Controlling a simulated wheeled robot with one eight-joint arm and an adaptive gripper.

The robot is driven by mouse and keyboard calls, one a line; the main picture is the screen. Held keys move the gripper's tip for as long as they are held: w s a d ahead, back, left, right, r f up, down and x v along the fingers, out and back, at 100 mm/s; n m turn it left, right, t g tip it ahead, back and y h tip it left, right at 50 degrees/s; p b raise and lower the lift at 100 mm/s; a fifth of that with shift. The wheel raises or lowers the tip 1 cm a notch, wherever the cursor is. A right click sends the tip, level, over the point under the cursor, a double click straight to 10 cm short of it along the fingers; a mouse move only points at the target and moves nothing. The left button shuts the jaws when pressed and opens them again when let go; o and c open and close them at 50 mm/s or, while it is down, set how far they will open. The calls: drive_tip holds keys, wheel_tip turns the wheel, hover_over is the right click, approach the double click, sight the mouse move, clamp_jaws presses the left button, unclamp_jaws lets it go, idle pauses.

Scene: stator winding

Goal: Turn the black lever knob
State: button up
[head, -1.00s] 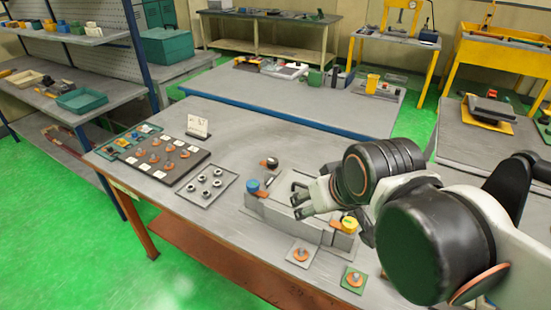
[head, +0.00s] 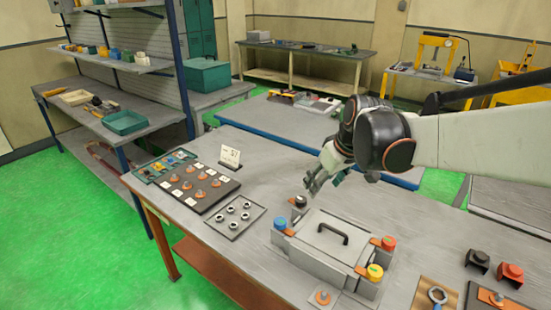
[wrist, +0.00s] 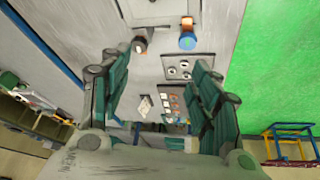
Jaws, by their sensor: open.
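The black lever knob (head: 300,201) has an orange lever arm and sits at the back left corner of the grey lidded fixture (head: 338,236). My gripper (head: 311,185) is open and empty, just above and slightly beyond this knob in the head view, apparently apart from it. In the wrist view the knob (wrist: 139,45) shows near the left fingertip, outside the middle of the gap between the green-padded fingers (wrist: 159,72). The blue knob (head: 280,223) is at the fixture's left side, and it shows right of the black knob in the wrist view (wrist: 187,41).
Red (head: 388,243) and yellow (head: 375,272) knobs stand on the fixture's right side. A tray of rings (head: 236,216) and a dark board of parts (head: 198,188) lie to the left. Loose black (head: 478,262) and red (head: 510,274) pieces are at the right.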

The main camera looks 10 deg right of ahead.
drive_tip(key=w+d+f+n+g+y+p, duration=0.1)
drive_tip(key=w+f, duration=0.2)
drive_tip(key=w, duration=0.2)
drive_tip(key=w+d+f+n+p, duration=0.1)
drive_tip(key=w+f+n, duration=0.1)
drive_tip(key=w, duration=0.4)
drive_tip(key=b, duration=0.3)
approach(301, 199)
drive_tip(key=x, duration=0.8)
drive_tip(key=shift+w+f, duration=0.1)
drive_tip(key=shift+f, duration=0.2)
drive_tip(key=c, duration=1.1)
